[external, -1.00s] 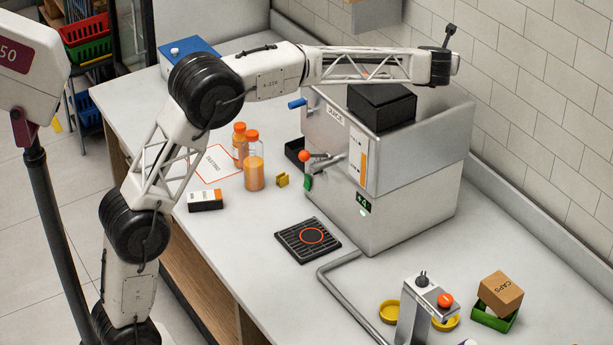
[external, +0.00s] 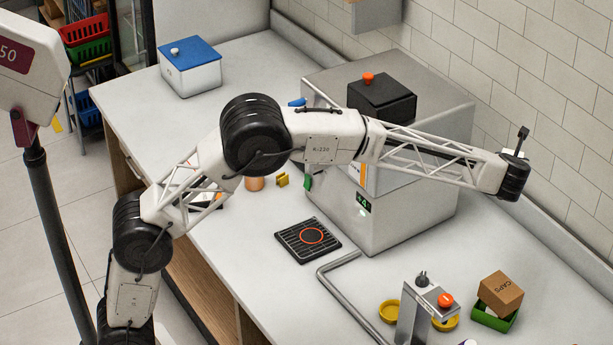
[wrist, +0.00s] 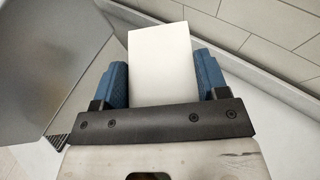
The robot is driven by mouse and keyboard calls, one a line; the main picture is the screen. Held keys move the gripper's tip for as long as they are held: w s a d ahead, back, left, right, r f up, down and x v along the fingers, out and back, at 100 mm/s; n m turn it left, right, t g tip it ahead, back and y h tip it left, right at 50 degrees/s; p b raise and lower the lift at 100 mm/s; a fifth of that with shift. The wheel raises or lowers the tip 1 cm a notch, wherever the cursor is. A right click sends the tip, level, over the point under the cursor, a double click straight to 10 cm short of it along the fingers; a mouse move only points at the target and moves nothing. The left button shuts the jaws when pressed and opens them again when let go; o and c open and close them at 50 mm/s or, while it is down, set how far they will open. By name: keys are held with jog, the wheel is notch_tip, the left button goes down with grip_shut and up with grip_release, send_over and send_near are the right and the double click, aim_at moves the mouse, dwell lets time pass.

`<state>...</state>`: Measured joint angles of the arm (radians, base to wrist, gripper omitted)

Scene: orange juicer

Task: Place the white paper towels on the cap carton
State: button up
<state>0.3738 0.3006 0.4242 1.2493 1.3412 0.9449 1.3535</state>
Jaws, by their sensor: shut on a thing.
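The white paper towels (wrist: 160,55) show in the wrist view as a plain white block between the two blue fingers of my gripper (wrist: 160,88). The fingers press on its left and right sides, so my gripper is shut on it. In the external view my wrist hides the gripper; a small white patch above the wrist may be part of the towels. The cap carton (external: 500,292) is a brown box marked CAPS, tilted in a green tray (external: 494,320) at lower right. My wrist is up and behind it, well apart.
The large metal juicer (external: 410,215) stands left of my wrist, with a black block (external: 382,103) on top. A post with an orange button (external: 446,300) stands left of the carton, beside yellow lids (external: 389,311). A tiled wall (external: 560,110) runs behind.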

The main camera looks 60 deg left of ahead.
jog(key=s+d+f+n+y, duration=0.1)
jog(key=s+d+f, duration=1.1)
jog(key=d, duration=0.5)
jog(key=shift+s+f+g, duration=0.3)
jog(key=shift+f+g, duration=0.1)
jog(key=shift+f, duration=0.2)
send_over(502, 290)
jog(key=shift+d+f, duration=0.1)
jog(key=shift+f, duration=2.4)
jog(key=shift+f, duration=2.5)
jog(key=shift+f, duration=0.15)
jog(key=o, duration=0.9)
